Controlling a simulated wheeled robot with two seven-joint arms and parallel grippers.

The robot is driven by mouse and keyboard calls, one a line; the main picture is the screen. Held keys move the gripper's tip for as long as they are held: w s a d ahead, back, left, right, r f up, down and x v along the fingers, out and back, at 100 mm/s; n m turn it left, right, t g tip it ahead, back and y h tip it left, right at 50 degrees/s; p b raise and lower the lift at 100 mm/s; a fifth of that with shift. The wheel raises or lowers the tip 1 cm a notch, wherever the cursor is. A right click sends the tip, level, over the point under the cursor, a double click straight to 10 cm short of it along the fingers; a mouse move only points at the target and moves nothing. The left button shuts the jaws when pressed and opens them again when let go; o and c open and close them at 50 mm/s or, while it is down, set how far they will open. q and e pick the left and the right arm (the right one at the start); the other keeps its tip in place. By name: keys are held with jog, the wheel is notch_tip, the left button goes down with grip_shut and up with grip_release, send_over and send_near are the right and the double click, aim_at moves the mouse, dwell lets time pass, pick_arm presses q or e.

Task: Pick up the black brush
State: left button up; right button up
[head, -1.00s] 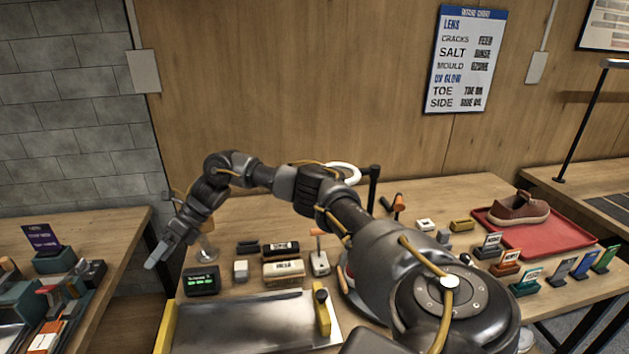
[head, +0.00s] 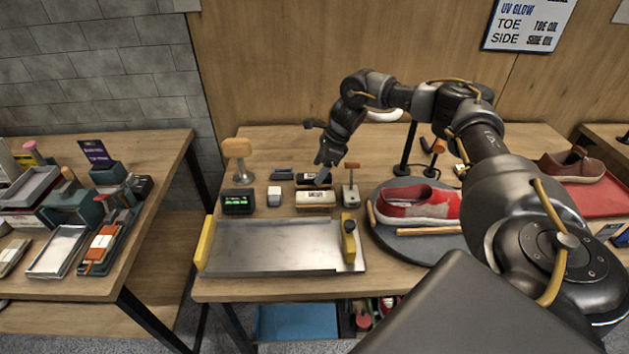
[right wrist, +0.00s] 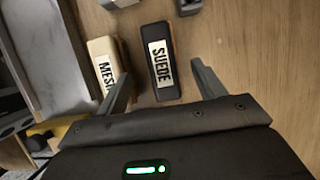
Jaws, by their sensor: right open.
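The black brush (head: 310,178), labelled SUEDE, lies on the table behind a cream brush (head: 316,198). In the right wrist view the black brush (right wrist: 161,62) shows with its white label up, and the cream brush (right wrist: 104,66), labelled MESH, lies to its left. My right gripper (head: 323,172) is over the black brush. In the right wrist view the gripper (right wrist: 161,76) is open and empty, with one finger to each side of the black brush; I cannot tell how far above it they are. My left gripper is not in view.
A metal tray (head: 275,252) lies in front. A small display (head: 237,202), a white block (head: 274,196) and a dark block (head: 282,174) sit left of the brushes. A wooden-handled tool (head: 351,185) and a red sneaker (head: 420,205) on a round stand are to the right.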

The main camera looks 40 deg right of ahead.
aim_at(315, 176)
jog(key=shift+w+f, duration=0.1)
jog(key=shift+f, duration=0.4)
jog(key=shift+a+f+p, duration=0.2)
jog(key=shift+p, duration=0.15)
jog(key=p+x, duration=0.1)
jog(key=x, duration=0.2)
jog(key=shift+w+a+f, duration=0.1)
jog(key=shift+w+f, duration=0.15)
jog(key=shift+f, duration=0.05)
jog(key=shift+w+f, duration=0.15)
jog(key=shift+f, duration=0.3)
jog(key=shift+f, duration=0.1)
jog(key=shift+a, duration=0.1)
jog(key=c, duration=1.1)
